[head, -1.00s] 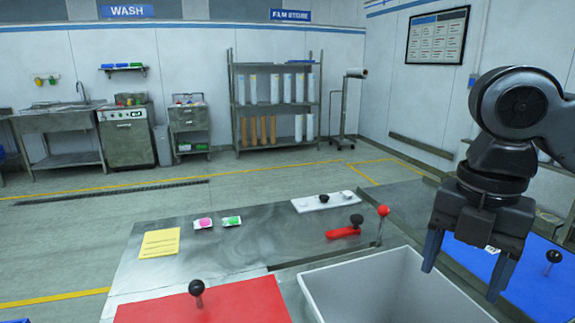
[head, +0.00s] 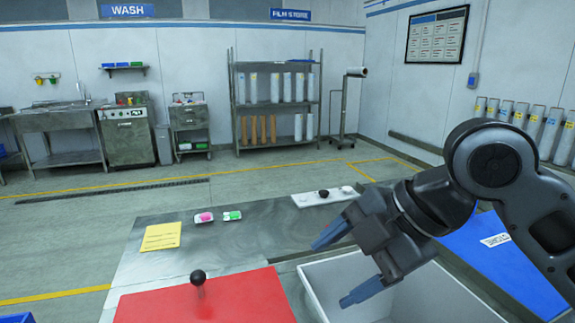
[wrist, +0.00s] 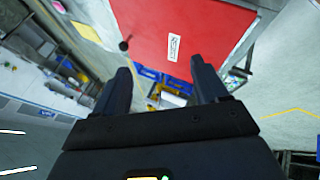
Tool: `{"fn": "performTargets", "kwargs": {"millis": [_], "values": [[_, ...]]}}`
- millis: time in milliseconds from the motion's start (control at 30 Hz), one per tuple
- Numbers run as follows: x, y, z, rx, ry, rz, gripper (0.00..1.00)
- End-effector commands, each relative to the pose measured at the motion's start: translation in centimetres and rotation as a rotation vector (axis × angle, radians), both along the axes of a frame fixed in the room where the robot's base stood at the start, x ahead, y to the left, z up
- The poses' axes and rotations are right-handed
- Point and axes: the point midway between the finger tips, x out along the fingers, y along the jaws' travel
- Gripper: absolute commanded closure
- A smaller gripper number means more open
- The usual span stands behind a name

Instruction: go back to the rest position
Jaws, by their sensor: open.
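My gripper (head: 342,264) is open and empty above the grey bin (head: 325,296), with its two blue fingers pointing left and a little down in the head view. In the wrist view my gripper (wrist: 160,68) shows both fingers apart with nothing between them. The forearm slants in from the right and hides part of the bin and of the blue panel (head: 508,263).
A red panel (head: 240,297) with a black knob (head: 198,277) lies left of the bin. A yellow note (head: 161,237), a pink item (head: 205,217), a green item (head: 232,215) and a white strip (head: 310,200) lie on the metal bench (head: 150,270).

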Motion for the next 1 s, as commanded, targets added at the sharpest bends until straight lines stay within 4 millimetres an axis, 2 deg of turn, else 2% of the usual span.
{"fn": "performTargets", "kwargs": {"millis": [33,200,433,567,733,867,1000], "values": [[-0.1,1.8,-0.3,0.091,0.002,-0.03,0.27],[0.1,5.8,0.2,0.376,0.012,-0.17,0.27],[0.3,8.2,0.3,0.699,0.062,-0.375,0.27],[0.2,8.4,-0.4,0.858,0.101,-0.502,0.27],[-0.5,7.6,-2.6,1.05,0.159,-0.696,0.27],[-1.6,6.3,-5.1,1.168,0.198,-0.853,0.27],[-3.5,4.4,-8.5,1.262,0.227,-1.025,0.27]]}}
